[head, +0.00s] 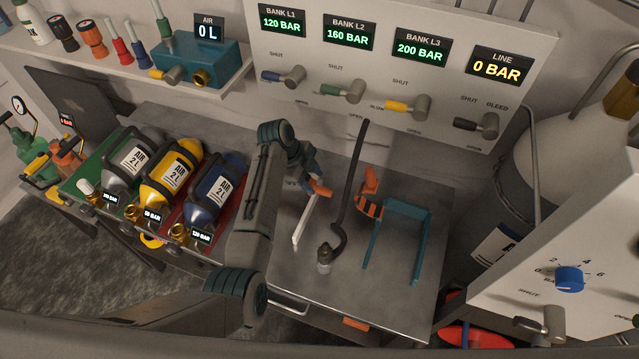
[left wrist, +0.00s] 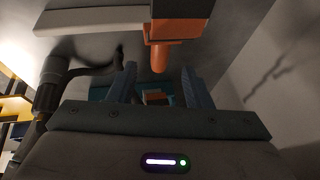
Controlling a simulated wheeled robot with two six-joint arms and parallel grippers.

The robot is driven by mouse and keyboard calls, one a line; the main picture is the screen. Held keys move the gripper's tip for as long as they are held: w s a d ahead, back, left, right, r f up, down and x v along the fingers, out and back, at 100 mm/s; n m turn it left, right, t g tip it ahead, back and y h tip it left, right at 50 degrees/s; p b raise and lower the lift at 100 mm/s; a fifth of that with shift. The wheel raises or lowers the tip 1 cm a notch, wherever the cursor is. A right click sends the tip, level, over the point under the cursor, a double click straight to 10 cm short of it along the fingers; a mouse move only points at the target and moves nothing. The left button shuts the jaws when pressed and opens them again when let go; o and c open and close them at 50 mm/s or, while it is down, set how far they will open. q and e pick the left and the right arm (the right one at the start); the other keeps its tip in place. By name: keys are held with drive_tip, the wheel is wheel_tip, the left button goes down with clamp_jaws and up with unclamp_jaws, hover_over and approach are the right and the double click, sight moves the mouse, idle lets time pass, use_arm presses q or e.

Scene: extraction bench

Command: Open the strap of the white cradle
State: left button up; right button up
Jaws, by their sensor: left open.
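The white cradle (head: 305,222) shows in the head view as a thin pale bar on the bench, mostly hidden by my left arm. An orange strap piece (head: 321,189) sits at its upper end. In the left wrist view, a white part (left wrist: 92,16) and an orange block with a rounded peg (left wrist: 159,56) hang at the top of the picture. My left gripper (head: 309,182) is beside the orange piece. Its two fingers (left wrist: 159,88) are apart, with the peg beyond or above the gap; I cannot tell contact. My right gripper is not in view.
A teal cradle (head: 407,207) with an orange-and-black strap (head: 369,196) stands to the right. A dark hose (head: 350,180) with a metal end fitting (head: 325,257) lies between the cradles. Several cylinders, including a yellow one (head: 187,158), lie left. Valve panel (head: 300,45) stands behind.

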sight(321, 189)
use_arm(q)
drive_tip(key=shift+p+x, duration=0.45)
drive_tip(key=shift+x, duration=2)
clamp_jaws()
